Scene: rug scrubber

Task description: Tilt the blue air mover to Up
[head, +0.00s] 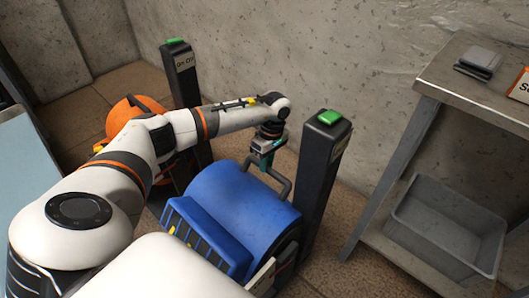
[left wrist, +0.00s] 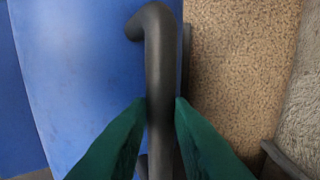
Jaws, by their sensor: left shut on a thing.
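The blue air mover (head: 245,198) stands on the floor in the middle of the head view, with a ribbed blue front and a dark bar handle (head: 284,184) at its upper rear. My left gripper (head: 262,162) reaches down to this handle from above. In the left wrist view, the green fingers of my left gripper (left wrist: 162,104) close on the dark handle (left wrist: 160,50), one on each side. The blue housing (left wrist: 85,75) lies to the left of the handle there. My right gripper is out of view.
A dark post with a green top (head: 327,118) stands just right of the air mover. Another green-topped post (head: 183,75) and an orange machine (head: 128,112) stand behind my left arm. A metal table (head: 470,80) with a grey bin (head: 445,235) below is at right.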

